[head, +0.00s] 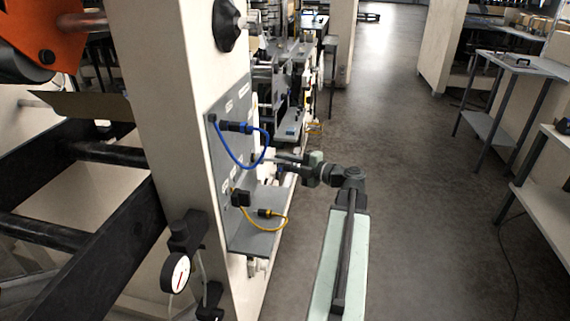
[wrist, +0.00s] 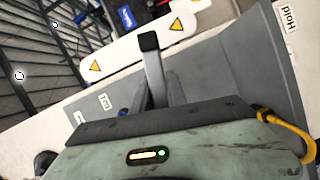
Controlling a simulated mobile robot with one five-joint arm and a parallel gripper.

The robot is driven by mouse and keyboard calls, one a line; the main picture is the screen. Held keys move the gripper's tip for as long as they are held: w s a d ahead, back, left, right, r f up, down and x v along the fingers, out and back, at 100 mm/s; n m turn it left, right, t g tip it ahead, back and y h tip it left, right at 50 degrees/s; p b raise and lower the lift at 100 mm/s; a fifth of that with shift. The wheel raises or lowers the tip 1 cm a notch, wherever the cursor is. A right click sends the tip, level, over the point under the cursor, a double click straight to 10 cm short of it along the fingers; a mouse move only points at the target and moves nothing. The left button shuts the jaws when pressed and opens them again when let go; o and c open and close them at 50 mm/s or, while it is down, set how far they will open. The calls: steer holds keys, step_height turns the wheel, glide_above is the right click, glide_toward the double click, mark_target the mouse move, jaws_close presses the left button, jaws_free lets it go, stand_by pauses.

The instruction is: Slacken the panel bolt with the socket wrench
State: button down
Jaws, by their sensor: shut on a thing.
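My gripper (head: 299,162) is beside the grey panel (head: 217,147) on the cream column, pointing left toward it. In the wrist view my gripper (wrist: 157,93) is shut on a grey bar with a black end, which I take to be the socket wrench (wrist: 154,68). The wrench's black end stands out beyond the fingers, in front of a white plate with yellow warning triangles (wrist: 178,27). I cannot make out the panel bolt, nor whether the wrench touches it.
A blue cable (head: 222,149) loops from the panel. A yellow cable (head: 283,228) hangs over the grey ledge (head: 250,236) below. A dial gauge (head: 175,272) is low on the column (head: 160,70). The aisle floor (head: 410,150) to the right is clear, with side tables (head: 510,62) beyond.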

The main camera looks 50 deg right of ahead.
steer(key=shift+s+d, duration=0.1)
stand_by(0.3)
steer(key=shift+s+d, duration=0.65)
steer(key=shift+s, duration=0.35)
steer(key=shift+s+d, duration=0.6)
steer(key=shift+s, duration=0.4)
steer(key=shift+r, duration=0.1)
